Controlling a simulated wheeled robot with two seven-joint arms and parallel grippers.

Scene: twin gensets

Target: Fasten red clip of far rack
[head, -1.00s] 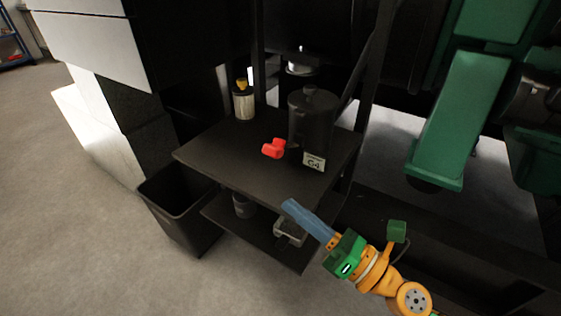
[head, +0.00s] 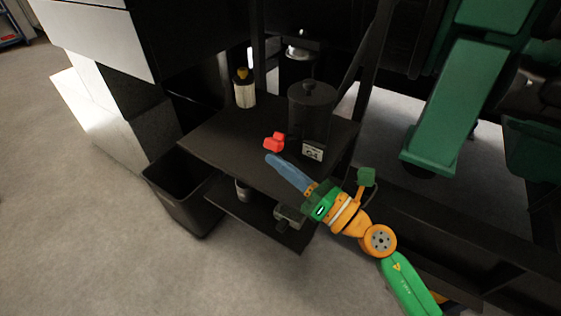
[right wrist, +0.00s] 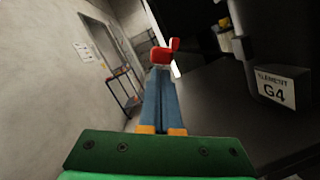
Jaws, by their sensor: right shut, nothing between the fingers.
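The red clip (head: 274,142) shows at the left side of the dark canister (head: 312,108) on the upper shelf of the rack (head: 215,150). It also shows in the right wrist view (right wrist: 163,51), just beyond my fingertips. My right gripper (head: 270,158) has blue fingers that are shut and empty. Its tips are just below the red clip in the head view; I cannot tell whether they touch it. A white label (right wrist: 275,88) reading "ELEMENT G4" is at the right in the wrist view. My left gripper is not in view.
A pale cylinder with a yellow top (head: 244,92) stands at the back left of the shelf. A grey part (head: 288,216) lies on the lower shelf. A black bin (head: 182,190) stands left of the rack. Green machinery (head: 455,105) is at the right.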

